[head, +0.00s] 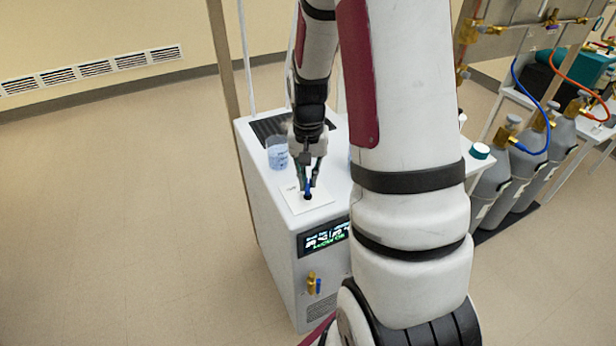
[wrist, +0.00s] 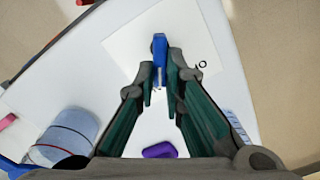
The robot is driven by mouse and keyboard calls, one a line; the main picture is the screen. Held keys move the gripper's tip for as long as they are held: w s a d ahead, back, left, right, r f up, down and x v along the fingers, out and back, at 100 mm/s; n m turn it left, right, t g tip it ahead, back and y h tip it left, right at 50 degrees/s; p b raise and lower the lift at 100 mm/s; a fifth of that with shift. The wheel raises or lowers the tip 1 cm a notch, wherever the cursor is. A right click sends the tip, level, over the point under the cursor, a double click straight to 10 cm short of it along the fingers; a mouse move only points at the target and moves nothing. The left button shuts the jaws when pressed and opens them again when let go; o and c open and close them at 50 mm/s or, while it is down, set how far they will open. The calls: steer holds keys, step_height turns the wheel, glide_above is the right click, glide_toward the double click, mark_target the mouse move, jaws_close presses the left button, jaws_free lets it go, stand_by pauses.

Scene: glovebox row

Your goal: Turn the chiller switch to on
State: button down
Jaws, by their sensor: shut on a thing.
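The chiller (head: 268,190) is a white box with a lit display (head: 325,238) on its front. On its top lies a white plate (head: 296,203) bearing the switch, which has a blue handle (head: 308,188) on a dark base. The blue handle (wrist: 159,44) also shows in the wrist view, on the plate (wrist: 120,45) with small dark markings beside it. My gripper (head: 310,184) reaches down from above and is shut on the blue handle. Its two fingertips (wrist: 160,76) flank the handle; they partly hide the lower part of the switch.
A beaker of bluish liquid (head: 277,155) stands on the chiller top, left of my gripper. A purple object (wrist: 160,150) lies under my gripper in the wrist view. Several grey gas cylinders (head: 526,165) with hoses stand at the right. The floor at the left is clear.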

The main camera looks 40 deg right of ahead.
mark_target(308, 181)
steer(key=c, duration=1.7)
jaws_free()
steer(key=shift+r, duration=0.15)
step_height(308, 181, up, 12)
steer(key=shift+f, duration=0.1)
steer(key=s+a+r+n+t, duration=0.1)
steer(key=s+a+r+n, duration=0.15)
steer(key=a+r, duration=0.3)
steer(key=s+a+r+n+t, duration=0.1)
steer(key=s+a+r+n, duration=0.1)
steer(key=s+a+r, duration=0.3)
steer(key=s+a+n, duration=0.1)
steer(key=s+a, duration=0.1)
steer(key=s, duration=0.1)
steer(key=s+a+n+t, duration=0.1)
steer(key=s+a+n, duration=0.1)
steer(key=s+a, duration=0.1)
steer(key=s+a+n+t, duration=0.1)
steer(key=s+a+n, duration=0.1)
steer(key=s+a, duration=0.1)
steer(key=shift+s+a+r, duration=0.1)
steer(key=shift+a+r, duration=0.05)
